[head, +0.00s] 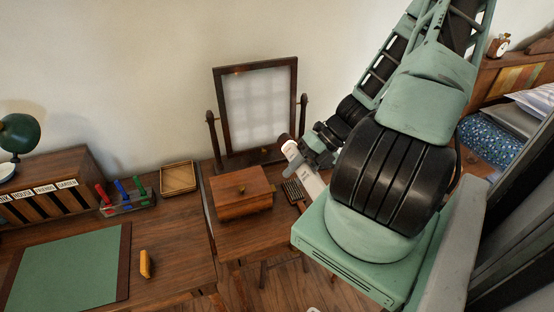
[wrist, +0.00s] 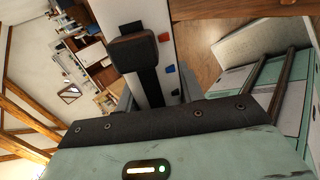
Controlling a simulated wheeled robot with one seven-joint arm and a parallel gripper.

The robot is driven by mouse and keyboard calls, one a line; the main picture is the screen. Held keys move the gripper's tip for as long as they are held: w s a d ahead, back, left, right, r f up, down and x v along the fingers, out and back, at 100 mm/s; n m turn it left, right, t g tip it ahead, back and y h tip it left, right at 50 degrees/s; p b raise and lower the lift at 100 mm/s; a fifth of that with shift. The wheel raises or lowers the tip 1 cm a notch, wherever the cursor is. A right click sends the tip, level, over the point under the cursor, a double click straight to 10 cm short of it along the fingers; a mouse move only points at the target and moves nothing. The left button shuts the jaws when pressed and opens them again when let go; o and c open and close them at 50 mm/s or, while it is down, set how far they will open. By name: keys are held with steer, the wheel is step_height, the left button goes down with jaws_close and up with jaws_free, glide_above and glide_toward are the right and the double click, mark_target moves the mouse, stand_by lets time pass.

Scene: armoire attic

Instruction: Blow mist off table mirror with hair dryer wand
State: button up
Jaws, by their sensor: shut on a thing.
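The table mirror (head: 262,108) stands upright in a dark wooden frame on the small table against the wall. Its glass looks pale and cloudy, with a faint grid of lighter patches. My gripper (head: 318,152) is shut on the white hair dryer wand (head: 309,181), in front of and to the right of the mirror's lower right corner. The wand's dark reddish end (head: 285,139) points up and left, apart from the glass as far as I can tell. In the wrist view the white wand (wrist: 166,72) shows a red and a blue button beside a dark gripper finger.
A wooden box (head: 240,193) and a dark brush-like item (head: 293,191) sit on the table before the mirror. At left, a desk holds a green mat (head: 70,268), a wooden tray (head: 178,178) and a marker rack (head: 130,203).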

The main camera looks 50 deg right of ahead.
mark_target(289, 159)
steer(key=shift+w, duration=0.5)
steer(key=shift+w+d+b, duration=0.3)
steer(key=shift+w+d, duration=0.35)
steer(key=shift+w, duration=0.35)
steer(key=shift+w+d+b, duration=0.3)
steer(key=shift+w+d, duration=0.3)
steer(key=shift+w, duration=0.35)
steer(key=shift+s+d+p, duration=1.2)
steer(key=shift+s+d, duration=0.15)
steer(key=shift+d, duration=0.8)
steer(key=shift+w+a, duration=2.6)
steer(key=shift+a, duration=1.65)
steer(key=shift+s+d+f, duration=2.6)
steer(key=shift+d+f, duration=0.45)
steer(key=shift+d, duration=1.2)
steer(key=w+a, duration=0.5)
steer(key=a, duration=0.3)
steer(key=shift+a, duration=0.25)
